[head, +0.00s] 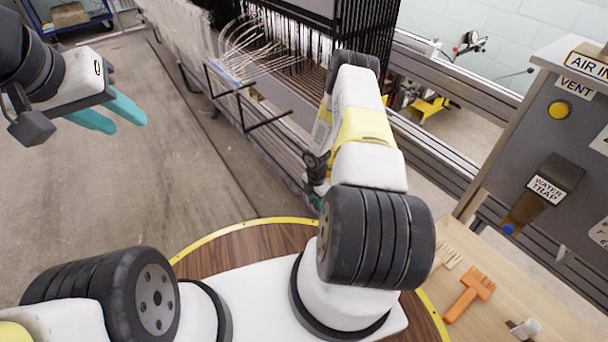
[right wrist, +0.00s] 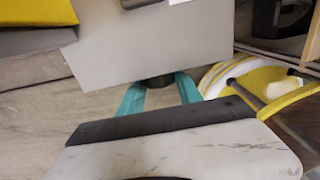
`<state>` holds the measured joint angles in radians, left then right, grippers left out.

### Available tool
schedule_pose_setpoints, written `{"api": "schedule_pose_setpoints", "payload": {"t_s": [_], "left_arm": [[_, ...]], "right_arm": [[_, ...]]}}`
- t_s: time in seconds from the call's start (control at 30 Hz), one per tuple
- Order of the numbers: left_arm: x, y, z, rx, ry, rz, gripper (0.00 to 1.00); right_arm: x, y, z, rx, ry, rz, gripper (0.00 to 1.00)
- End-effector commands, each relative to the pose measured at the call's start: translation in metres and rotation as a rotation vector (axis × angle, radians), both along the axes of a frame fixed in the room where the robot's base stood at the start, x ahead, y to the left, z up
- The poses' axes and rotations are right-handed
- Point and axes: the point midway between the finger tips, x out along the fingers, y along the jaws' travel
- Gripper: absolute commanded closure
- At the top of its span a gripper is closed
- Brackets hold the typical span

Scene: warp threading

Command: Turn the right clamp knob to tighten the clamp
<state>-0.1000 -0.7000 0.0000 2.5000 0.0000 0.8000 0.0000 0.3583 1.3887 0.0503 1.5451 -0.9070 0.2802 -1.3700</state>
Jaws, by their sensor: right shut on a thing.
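The right clamp knob (right wrist: 157,80) is a dark round piece at the lower edge of a grey plate (right wrist: 150,45) in the right wrist view. My right gripper (right wrist: 160,90) has its teal fingers on either side of the knob, shut on it. The plate hides part of the knob and the fingertips. In the head view my right arm hides the knob and nearly all of the right gripper, leaving only a bit of teal (head: 312,199). My left gripper (head: 128,126) is open and empty above the floor at the left.
The loom with its pale warp threads (head: 245,55) and dark frame stands ahead. A metal rail (head: 465,85) runs along the right. The left floor is clear.

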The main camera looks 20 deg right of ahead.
Motion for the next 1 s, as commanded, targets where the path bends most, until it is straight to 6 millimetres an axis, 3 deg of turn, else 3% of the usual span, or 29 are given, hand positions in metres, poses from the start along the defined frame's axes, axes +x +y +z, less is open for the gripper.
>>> {"api": "schedule_pose_setpoints", "payload": {"t_s": [0.7, 0.73, 0.83, 1.0], "left_arm": [[0.0, 0.0, 0.0, 0.0, 0.0, 0.0, 0.64], [0.0, 0.0, 0.0, 0.0, 0.0, 0.0, 0.64], [0.0, 0.0, 0.0, 0.0, 0.0, 0.0, 0.64], [0.0, 0.0, 0.0, 0.0, 0.0, 0.0, 0.64]], "right_arm": [[-0.0022, 0.0, 0.0003, 0.046, -0.126, -0.001, 0.99], [-0.0022, 0.0, 0.0003, 0.046, -0.126, -0.001, 0.57], [-0.0023, -0.0002, 0.0003, 0.046, -0.125, 0.0, 0.37], [-0.0024, -0.0003, 0.0002, 0.045, -0.125, 0.0, 0.37]]}}
